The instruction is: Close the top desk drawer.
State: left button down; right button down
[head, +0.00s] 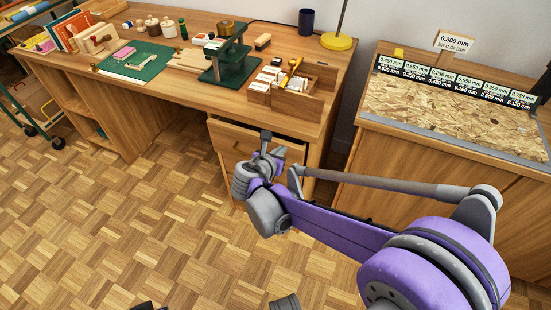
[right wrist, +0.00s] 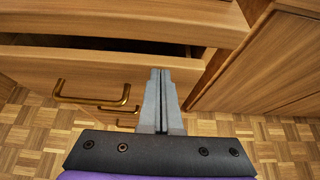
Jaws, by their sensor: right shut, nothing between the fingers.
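The top desk drawer (head: 229,134) is partly open, pulled out from under the desktop at the desk's right end. In the right wrist view its wooden front (right wrist: 45,72) has a dark gap above it, and a brass handle (right wrist: 92,95) is on its face. My right gripper (head: 265,140) is shut and empty, in front of the drawer's right part. In the right wrist view its fingertips (right wrist: 160,72) overlap the right end of the drawer front; I cannot tell whether they touch it. My left gripper is not in view.
The wooden desk (head: 190,82) holds a green press (head: 226,60), a card box (head: 285,92) and a green mat (head: 137,62). An OSB-topped cabinet (head: 440,110) stands at the right. Parquet floor (head: 130,220) is open in front of the desk.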

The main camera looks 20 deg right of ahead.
aim_at(286, 142)
jog(key=shift+w+d, duration=0.15)
jog(key=w+d, duration=0.3)
jog(key=shift+d, duration=0.1)
jog(key=shift+r, duration=0.15)
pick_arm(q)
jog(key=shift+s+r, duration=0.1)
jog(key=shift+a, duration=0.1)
